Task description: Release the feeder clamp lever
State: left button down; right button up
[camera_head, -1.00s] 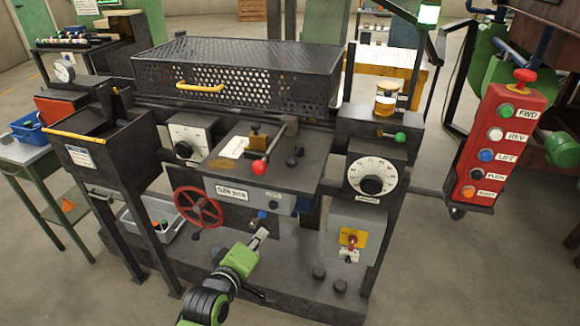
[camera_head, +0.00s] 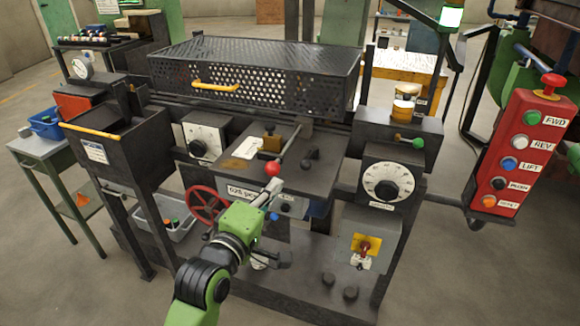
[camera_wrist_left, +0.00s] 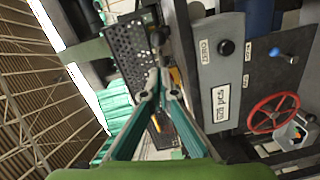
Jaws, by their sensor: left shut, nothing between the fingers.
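My left gripper (camera_head: 270,191) is shut and empty, just below the red knob in the head view. I cannot tell if it touches the knob. In the left wrist view the fingertips (camera_wrist_left: 158,76) meet, pointing toward the perforated guard (camera_wrist_left: 130,50); the red knob cannot be made out there. My right gripper is not in view.
A red handwheel (camera_head: 206,205) and a counter panel (camera_head: 285,205) are close to my left gripper. A lever with a green knob (camera_head: 418,143) stands right of the plate. A red button box (camera_head: 522,150) hangs at the far right. A guard cage (camera_head: 255,75) is behind.

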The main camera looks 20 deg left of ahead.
aim_at(290, 179)
pick_arm(q)
jog(key=w, duration=0.3)
jog(key=w+p, duration=0.1)
jog(key=w, duration=0.5)
jog(key=shift+w+d+f, duration=0.1)
jog(key=shift+d+f, duration=0.15)
jog(key=shift+d, duration=0.15)
